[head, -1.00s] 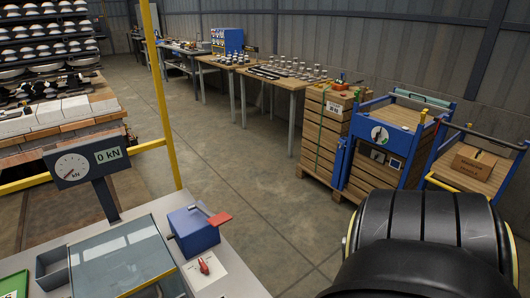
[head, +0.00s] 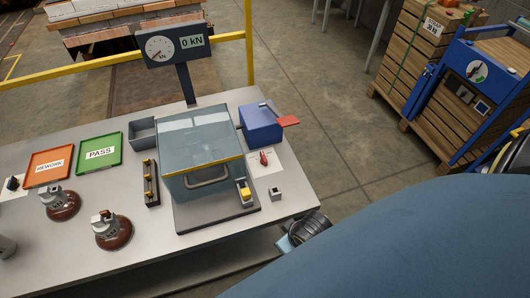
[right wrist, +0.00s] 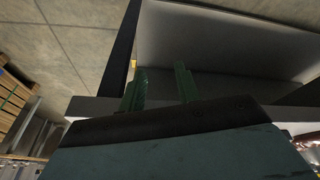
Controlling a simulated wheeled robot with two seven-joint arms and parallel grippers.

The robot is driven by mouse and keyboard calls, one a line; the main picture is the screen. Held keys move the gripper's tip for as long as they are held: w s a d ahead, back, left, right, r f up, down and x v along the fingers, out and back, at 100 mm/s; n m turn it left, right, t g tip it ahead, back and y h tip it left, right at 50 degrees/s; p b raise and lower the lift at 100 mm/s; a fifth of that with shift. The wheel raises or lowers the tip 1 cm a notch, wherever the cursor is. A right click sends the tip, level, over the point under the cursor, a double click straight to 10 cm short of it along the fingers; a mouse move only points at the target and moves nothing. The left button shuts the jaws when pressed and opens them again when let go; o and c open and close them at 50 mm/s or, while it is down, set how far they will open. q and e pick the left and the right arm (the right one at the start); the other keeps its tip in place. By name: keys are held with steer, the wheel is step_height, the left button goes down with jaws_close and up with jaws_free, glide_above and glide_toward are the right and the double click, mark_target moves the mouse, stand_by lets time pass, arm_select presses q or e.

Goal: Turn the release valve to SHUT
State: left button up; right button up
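A small red handle (head: 264,159) sits on a white plate at the bench's right side; I take it to be the release valve, but its lettering is too small to read. Behind it is a blue box (head: 262,125) with a red lever (head: 288,121) sticking out to the right. My right gripper (head: 305,231) is low beside the bench's right edge, apart from the handle, partly hidden by my blue arm. In the right wrist view, its two green fingers (right wrist: 161,90) stand apart with nothing between them. My left gripper is not in view.
A glass-sided test box (head: 200,150) stands left of the handle, with a gauge (head: 176,48) reading 0 kN behind it. Green PASS (head: 100,165) and orange REWORK (head: 70,176) trays and two brown insulators (head: 113,232) are further left.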

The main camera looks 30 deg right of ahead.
mark_target(264, 157)
steer(key=w+d+r+t+p, duration=0.15)
steer(key=w+r, duration=0.25)
steer(key=r, duration=0.7)
steer(key=w+d+r+m+t+h, duration=0.25)
steer(key=w+r+m+t, duration=0.2)
steer(key=w, duration=0.65)
steer(key=shift+n+g+y, duration=0.25)
steer(key=shift+g+y, duration=0.05)
steer(key=shift+y, duration=0.05)
steer(key=x, duration=0.4)
steer(key=b+x, duration=0.1)
steer(key=x, duration=0.3)
steer(key=b+x, duration=0.1)
steer(key=x, duration=0.3)
steer(key=shift+w+d+f, duration=0.1)
steer(key=shift+d+f, duration=0.2)
steer(key=shift+d, duration=0.1)
jaws_close()
